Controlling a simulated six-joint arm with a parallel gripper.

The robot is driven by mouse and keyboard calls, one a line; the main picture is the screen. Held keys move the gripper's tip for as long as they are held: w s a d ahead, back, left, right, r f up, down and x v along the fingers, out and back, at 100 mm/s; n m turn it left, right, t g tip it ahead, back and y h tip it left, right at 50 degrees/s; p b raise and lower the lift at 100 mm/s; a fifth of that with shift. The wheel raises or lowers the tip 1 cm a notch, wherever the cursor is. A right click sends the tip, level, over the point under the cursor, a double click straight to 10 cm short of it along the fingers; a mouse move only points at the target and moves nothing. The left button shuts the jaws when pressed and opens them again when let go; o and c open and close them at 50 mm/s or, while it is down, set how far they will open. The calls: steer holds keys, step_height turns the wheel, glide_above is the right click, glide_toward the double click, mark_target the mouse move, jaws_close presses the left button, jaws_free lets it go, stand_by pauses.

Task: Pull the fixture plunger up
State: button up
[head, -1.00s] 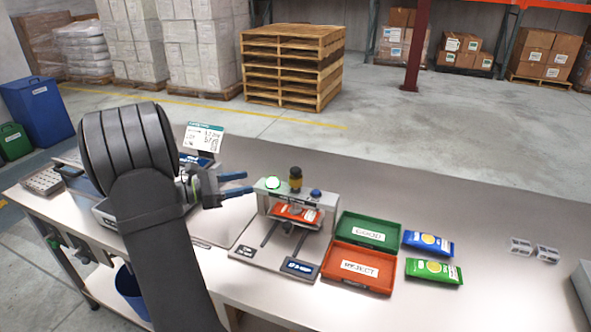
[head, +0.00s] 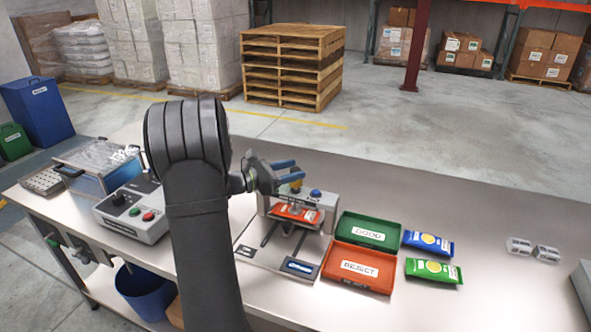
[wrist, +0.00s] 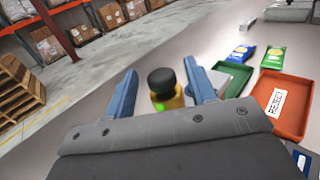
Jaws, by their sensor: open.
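The fixture (head: 331,200) stands on the bench, a grey frame with a red packet (head: 296,213) lying under its bridge. Its plunger is a yellow post with a black knob; in the head view only part of the yellow plunger (head: 296,186) shows, behind my gripper (head: 290,170). In the wrist view the black-knobbed plunger (wrist: 162,84) stands upright between the two blue fingers of my open gripper (wrist: 160,88). Clear gaps show on both sides of it in that view. A blue button (head: 315,193) sits on the bridge to the right.
A green GOOD tray (head: 345,220) and a red REJECT tray (head: 330,273) lie right of the fixture, with blue (head: 428,242) and green (head: 433,271) packets beyond. A grey control box (head: 152,229) stands to the left. The bench further right is mostly clear.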

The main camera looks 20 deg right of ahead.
steer(key=shift+d, duration=0.85)
jaws_close()
steer(key=shift+r, duration=2.15)
jaws_free()
steer(key=shift+f, duration=0.1)
steer(key=a, duration=1.7)
steer(key=shift+a, duration=0.25)
steer(key=shift+d, duration=0.1)
